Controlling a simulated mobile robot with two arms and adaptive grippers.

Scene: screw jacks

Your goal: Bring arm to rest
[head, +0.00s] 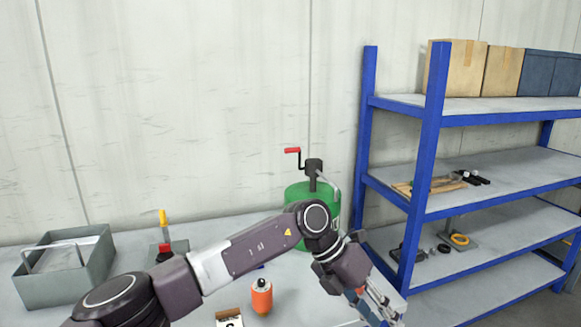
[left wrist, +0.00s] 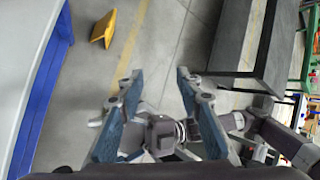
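My left arm crosses the front of the head view from the lower left. Its gripper (head: 376,306) hangs at the lower right, in front of the blue shelf's near post. In the left wrist view the left gripper (left wrist: 158,82) has its two blue-padded fingers spread apart. Nothing is between them but a view of the grey floor and parts of my own body.
A green canister with a red-handled crank (head: 300,198) stands behind my forearm on the grey table. A grey metal bin (head: 103,268) and an orange bottle (head: 262,298) are there too. The blue shelf (head: 430,150) stands right. A yellow object (left wrist: 104,29) lies on the floor.

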